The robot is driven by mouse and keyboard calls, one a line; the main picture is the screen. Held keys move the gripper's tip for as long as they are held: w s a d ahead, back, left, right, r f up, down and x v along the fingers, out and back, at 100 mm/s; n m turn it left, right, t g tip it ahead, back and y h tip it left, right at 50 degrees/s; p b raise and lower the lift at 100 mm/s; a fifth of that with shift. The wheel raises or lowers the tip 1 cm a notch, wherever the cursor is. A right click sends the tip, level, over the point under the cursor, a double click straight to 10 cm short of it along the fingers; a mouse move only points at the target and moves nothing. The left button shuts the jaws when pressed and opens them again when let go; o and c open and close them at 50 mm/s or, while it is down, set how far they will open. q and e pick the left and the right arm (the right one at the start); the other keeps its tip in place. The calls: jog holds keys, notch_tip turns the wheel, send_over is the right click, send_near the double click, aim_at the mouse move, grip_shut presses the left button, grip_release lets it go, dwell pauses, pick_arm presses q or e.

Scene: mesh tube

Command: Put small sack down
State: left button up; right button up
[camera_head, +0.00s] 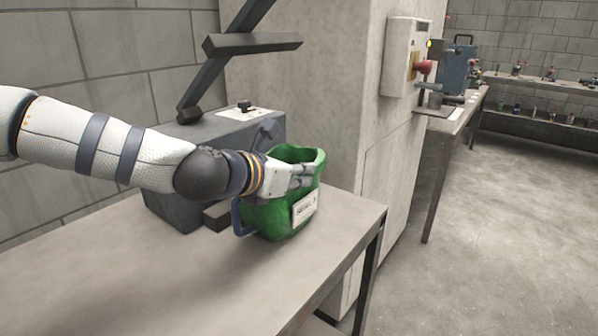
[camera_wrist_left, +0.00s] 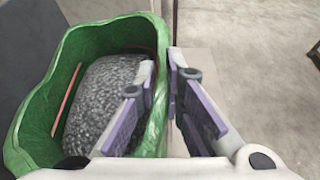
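The small sack (camera_head: 272,218) is green, open at the top and upright, with a white label and a blue handle at its left. My left gripper (camera_head: 304,176) is at its upper right side. In the left wrist view, the fingers (camera_wrist_left: 162,80) pinch the rim of the sack (camera_wrist_left: 42,135), one finger inside and one outside. A speckled grey mass (camera_wrist_left: 105,95) fills part of the sack. The sack's bottom is at the table top (camera_head: 150,275) near its right edge; I cannot tell whether it touches. My right gripper is not in view.
A dark grey machine (camera_head: 180,205) with an angled arm stands behind the sack. A concrete pillar (camera_head: 305,90) with a control box (camera_head: 402,58) is behind to the right. The table's front left is clear. A second bench (camera_head: 452,130) stands farther back.

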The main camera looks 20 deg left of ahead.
pick_arm(q)
jog(key=shift+o, duration=0.6)
jog(key=shift+r, duration=0.1)
